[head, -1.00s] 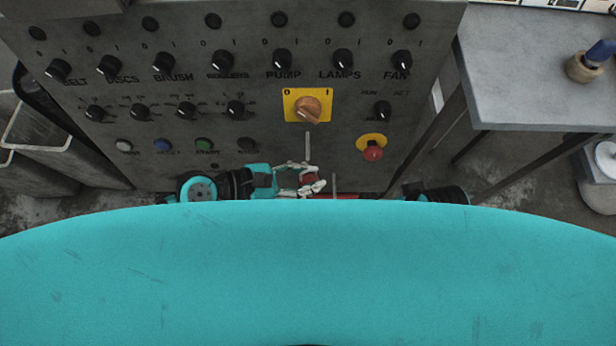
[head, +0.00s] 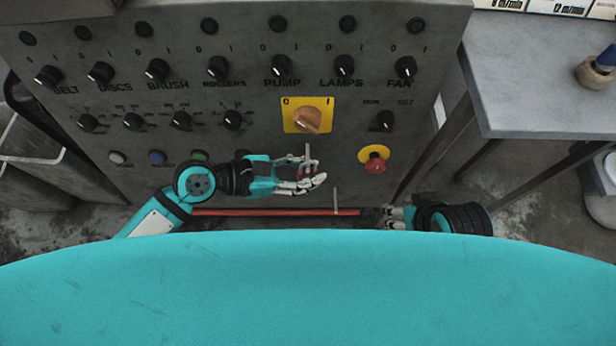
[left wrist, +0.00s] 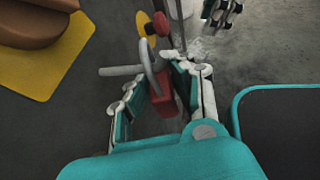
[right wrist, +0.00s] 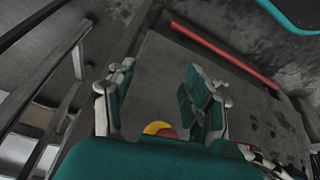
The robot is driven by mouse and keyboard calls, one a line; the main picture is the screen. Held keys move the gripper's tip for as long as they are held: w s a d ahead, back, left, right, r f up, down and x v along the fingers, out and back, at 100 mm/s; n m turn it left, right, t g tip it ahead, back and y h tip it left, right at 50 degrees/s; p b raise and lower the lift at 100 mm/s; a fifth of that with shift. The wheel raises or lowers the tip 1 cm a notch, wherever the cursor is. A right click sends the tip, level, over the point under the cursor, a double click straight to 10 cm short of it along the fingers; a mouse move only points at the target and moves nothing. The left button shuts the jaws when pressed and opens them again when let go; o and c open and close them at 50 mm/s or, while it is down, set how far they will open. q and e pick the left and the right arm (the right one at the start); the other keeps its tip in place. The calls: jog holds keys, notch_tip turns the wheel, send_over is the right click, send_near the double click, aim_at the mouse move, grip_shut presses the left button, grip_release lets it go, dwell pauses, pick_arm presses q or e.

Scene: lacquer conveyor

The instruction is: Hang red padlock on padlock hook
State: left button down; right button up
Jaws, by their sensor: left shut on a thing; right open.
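The red padlock (left wrist: 163,97) is between the fingers of my left gripper (left wrist: 160,88), its grey shackle (left wrist: 147,58) pointing up. In the head view, my left gripper (head: 314,181) is in front of the panel below the orange knob, and only a little red of the padlock shows. A grey peg (head: 307,152), seemingly the padlock hook, sticks out there. In the left wrist view the peg (left wrist: 115,71) reaches the shackle; I cannot tell whether it passes through. My right gripper (head: 390,215) is open and empty at the lower right; its fingers (right wrist: 162,95) are apart.
The grey panel carries several black knobs, an orange knob on a yellow plate (head: 293,104) and a red stop button (head: 375,165). A second peg (head: 336,200) is lower right. A red bar (head: 250,212) runs low along the panel. A grey table (head: 530,90) stands right.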

pick_arm(q)
jog(key=shift+w, duration=0.45)
jog(key=shift+w+f+p, duration=0.3)
jog(key=shift+w+f, duration=0.3)
jog(key=shift+w, duration=0.05)
pick_arm(e)
jog(key=shift+s+d+f+g, duration=0.15)
jog(key=shift+s+g, duration=0.15)
jog(key=shift+s, duration=0.25)
jog(key=shift+s+d+f+g, duration=0.15)
jog(key=shift+s+g, duration=0.15)
jog(key=shift+s, duration=0.2)
pick_arm(q)
jog(key=c, duration=1.1)
grip_release()
jog(key=shift+c, duration=0.2)
jog(key=shift+o, duration=0.3)
